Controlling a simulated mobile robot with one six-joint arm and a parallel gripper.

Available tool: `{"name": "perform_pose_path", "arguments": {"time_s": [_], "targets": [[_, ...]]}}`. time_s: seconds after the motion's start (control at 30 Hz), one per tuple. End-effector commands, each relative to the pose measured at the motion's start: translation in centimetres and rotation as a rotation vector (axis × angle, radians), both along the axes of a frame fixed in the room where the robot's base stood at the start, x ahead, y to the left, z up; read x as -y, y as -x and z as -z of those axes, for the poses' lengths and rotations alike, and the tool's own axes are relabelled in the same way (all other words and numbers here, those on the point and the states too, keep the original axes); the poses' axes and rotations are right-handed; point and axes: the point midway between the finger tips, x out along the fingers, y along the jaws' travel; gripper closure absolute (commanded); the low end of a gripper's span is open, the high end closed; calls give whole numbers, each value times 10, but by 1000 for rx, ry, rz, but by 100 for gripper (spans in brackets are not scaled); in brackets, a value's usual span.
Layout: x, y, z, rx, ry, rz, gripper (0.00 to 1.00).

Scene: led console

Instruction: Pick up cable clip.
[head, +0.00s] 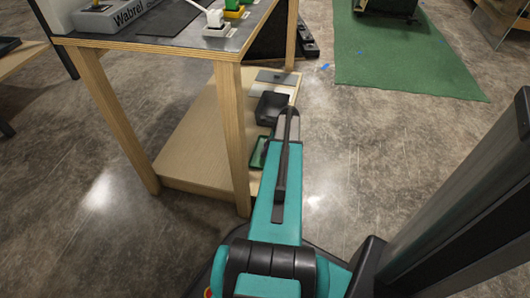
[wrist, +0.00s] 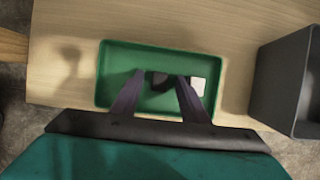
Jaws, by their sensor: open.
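In the wrist view a shallow green tray (wrist: 112,62) lies on the pale wooden shelf. A small dark object (wrist: 159,84) in it may be the cable clip; it is too small to be sure. A small pale square piece (wrist: 197,86) lies just right of it, partly hidden by a finger. My gripper (wrist: 158,74) is open, its two dark fingers over the tray on either side of the dark object. I cannot tell their height above it. In the head view the green tray (head: 257,153) shows beside my arm; my gripper is hidden there.
A dark grey bin (wrist: 283,85) stands right of the tray, also on the lower shelf (head: 195,150) in the head view. Table legs (head: 233,140) rise close left of my arm. The tabletop (head: 150,40) above holds a grey console and plugs. Open floor lies right.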

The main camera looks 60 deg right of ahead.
Motion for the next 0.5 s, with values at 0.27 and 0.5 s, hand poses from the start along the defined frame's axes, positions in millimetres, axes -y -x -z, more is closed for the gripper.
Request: {"name": "perform_pose_path", "arguments": {"time_s": [0.27, 0.5], "targets": [[0, 0, 0, 0, 0, -1, 64], [0, 0, 0, 0, -1, -1, 100]]}}
